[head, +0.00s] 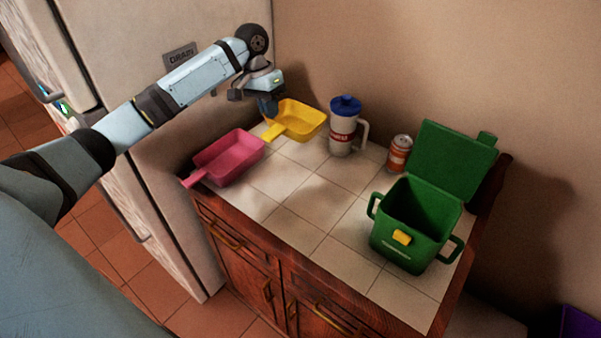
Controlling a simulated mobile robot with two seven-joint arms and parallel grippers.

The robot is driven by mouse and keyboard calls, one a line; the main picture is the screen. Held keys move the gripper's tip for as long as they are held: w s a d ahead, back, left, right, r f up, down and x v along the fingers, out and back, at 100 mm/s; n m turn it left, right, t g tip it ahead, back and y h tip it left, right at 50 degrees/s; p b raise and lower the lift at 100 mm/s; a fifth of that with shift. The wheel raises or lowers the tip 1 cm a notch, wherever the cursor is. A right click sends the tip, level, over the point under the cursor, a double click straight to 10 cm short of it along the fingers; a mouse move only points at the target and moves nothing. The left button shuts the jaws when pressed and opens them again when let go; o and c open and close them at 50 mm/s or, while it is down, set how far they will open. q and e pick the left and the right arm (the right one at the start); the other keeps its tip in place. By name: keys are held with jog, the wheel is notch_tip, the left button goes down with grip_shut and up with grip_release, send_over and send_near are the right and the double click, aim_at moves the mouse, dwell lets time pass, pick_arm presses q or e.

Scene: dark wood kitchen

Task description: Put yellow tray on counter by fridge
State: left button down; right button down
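The yellow tray (301,121) is at the back left of the tiled counter (292,196), close to the fridge (154,62). It has a short handle pointing to the front left. My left gripper (268,106) points down at the tray's left edge. The fingertips are partly hidden, so I cannot tell whether they touch or grip the tray. My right gripper is out of view.
A pink tray (231,157) lies in front of the yellow one at the counter's left edge. A blue-lidded jug (343,130), an orange can (399,153) and an open green box (412,219) stand to the right. The counter's middle is clear.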

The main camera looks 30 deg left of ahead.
pick_arm(q)
jog(key=a+x, duration=0.1)
jog(key=x, duration=0.3)
jog(key=a+x, duration=0.1)
jog(key=x, duration=0.3)
jog(key=a+x, duration=0.1)
jog(key=x, duration=0.3)
jog(key=shift+d+f, duration=0.1)
jog(key=shift+f, duration=0.45)
jog(key=shift+w+f, duration=0.1)
jog(key=shift+f, duration=2.6)
jog(key=c, duration=1.4)
grip_release()
jog(key=shift+f, duration=0.1)
jog(key=shift+o, duration=0.2)
jog(key=v, duration=1.2)
jog(key=shift+r, duration=0.2)
